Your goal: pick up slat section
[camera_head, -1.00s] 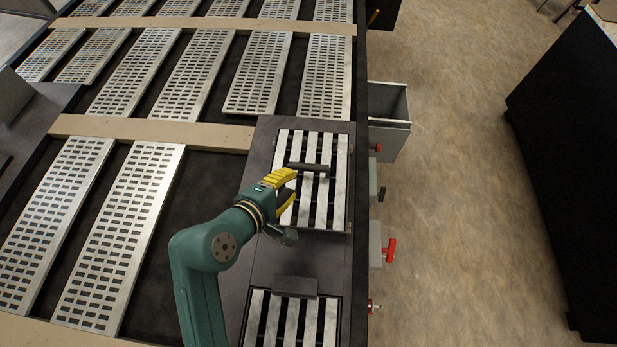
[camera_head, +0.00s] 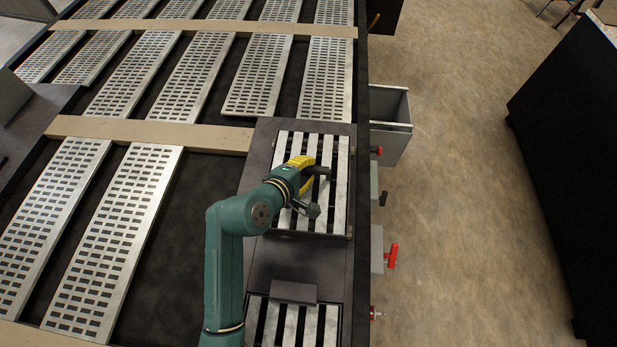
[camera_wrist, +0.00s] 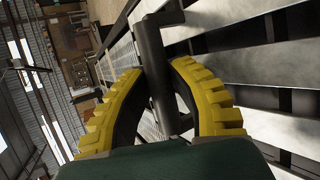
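The slat section (camera_head: 339,205) is a panel of pale parallel slats in a dark frame, lying on the dark right side of the machine top. A dark bar handle (camera_head: 321,171) stands over its middle; it also shows in the wrist view (camera_wrist: 153,60). My gripper (camera_head: 311,174) has yellow ribbed fingers and is over the slat section at the handle. In the wrist view, the fingers (camera_wrist: 157,72) lie on either side of the bar, with the tips close to it. They look apart; contact with the bar is not clear. The gripper hides part of the slats.
A second slatted panel (camera_head: 310,328) with a dark block (camera_head: 293,292) lies nearer, at the bottom. Perforated metal strips (camera_head: 115,235) and beige cross bars (camera_head: 200,135) cover the left. Grey boxes and a red handle (camera_head: 392,256) stick out from the right edge.

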